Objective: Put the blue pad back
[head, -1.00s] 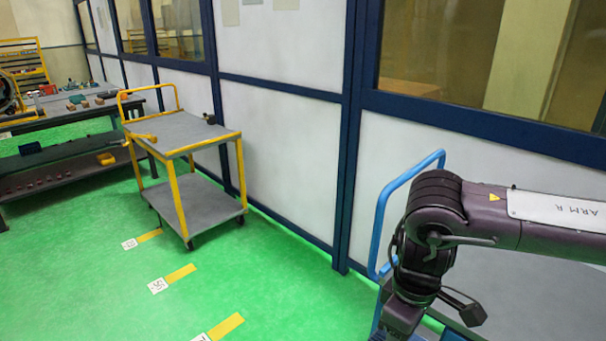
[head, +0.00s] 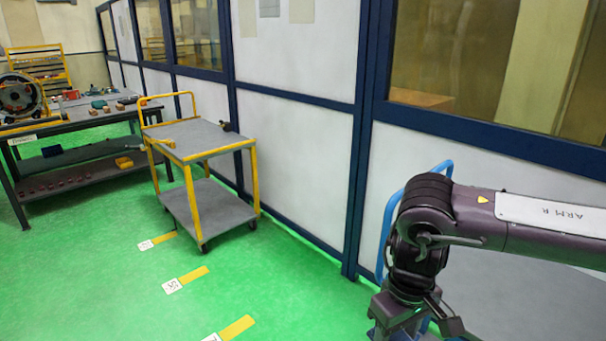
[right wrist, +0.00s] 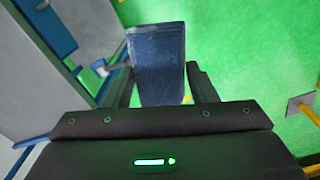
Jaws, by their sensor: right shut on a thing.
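The blue pad (right wrist: 158,60) is between the fingers of my right gripper (right wrist: 157,78) in the right wrist view. The gripper is shut on it, and the pad stands out beyond the fingertips over green floor. In the head view my right arm reaches in from the right, and its lower end runs off the bottom edge, so the pad does not show there. My left gripper is in neither view.
A yellow-framed grey cart (head: 205,139) stands by the wall. A dark workbench (head: 85,121) with a round stator (head: 18,95) is at far left. A blue-handled cart (head: 448,166) is behind my right arm. The green floor between is open, with floor markers (head: 170,286).

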